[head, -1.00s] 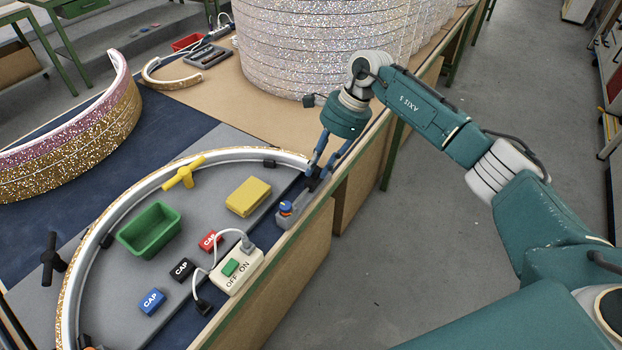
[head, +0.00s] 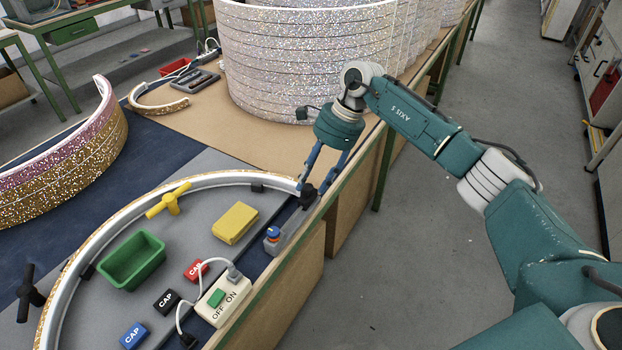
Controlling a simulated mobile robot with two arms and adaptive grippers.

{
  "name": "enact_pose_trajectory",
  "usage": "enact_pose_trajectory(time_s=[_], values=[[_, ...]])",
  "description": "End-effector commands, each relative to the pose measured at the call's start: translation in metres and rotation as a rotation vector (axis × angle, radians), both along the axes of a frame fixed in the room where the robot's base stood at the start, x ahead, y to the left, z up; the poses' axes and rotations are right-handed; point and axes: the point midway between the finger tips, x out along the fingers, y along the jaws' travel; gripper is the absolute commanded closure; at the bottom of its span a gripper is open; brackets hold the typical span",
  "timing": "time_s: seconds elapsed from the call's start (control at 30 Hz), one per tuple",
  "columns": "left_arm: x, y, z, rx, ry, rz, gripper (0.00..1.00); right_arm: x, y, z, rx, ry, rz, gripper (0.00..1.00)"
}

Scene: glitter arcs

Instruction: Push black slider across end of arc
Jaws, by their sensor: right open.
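The glitter arc (head: 190,184) is a curved pale rail lying on the grey board, with its right end near the bench's front edge. A small black slider (head: 307,197) is at that end, partly hidden by my fingers. My right gripper (head: 314,186) points down there with its blue fingers apart. The fingertips are at the slider; I cannot tell whether they touch it. My left gripper is out of view.
A switch box (head: 222,300), green tray (head: 133,260), yellow block (head: 235,223) and several caps lie inside the arc. Large glitter rings (head: 300,60) stand behind.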

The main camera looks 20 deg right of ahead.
Motion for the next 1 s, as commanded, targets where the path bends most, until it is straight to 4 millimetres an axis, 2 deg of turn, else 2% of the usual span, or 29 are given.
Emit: enact_pose_trajectory(time_s=[0.3,0.5,0.7,1.0], values=[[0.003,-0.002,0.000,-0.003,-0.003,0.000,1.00,-0.001,-0.026,0.062,0.000,-0.006,-0.004,0.58],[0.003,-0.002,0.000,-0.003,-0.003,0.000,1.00,-0.003,-0.039,0.091,0.000,-0.005,-0.004,0.58],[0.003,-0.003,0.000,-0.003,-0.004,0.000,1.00,-0.004,-0.043,0.103,0.002,-0.003,-0.003,0.58],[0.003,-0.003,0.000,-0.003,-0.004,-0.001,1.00,-0.004,-0.043,0.103,0.002,-0.003,-0.002,0.58]])
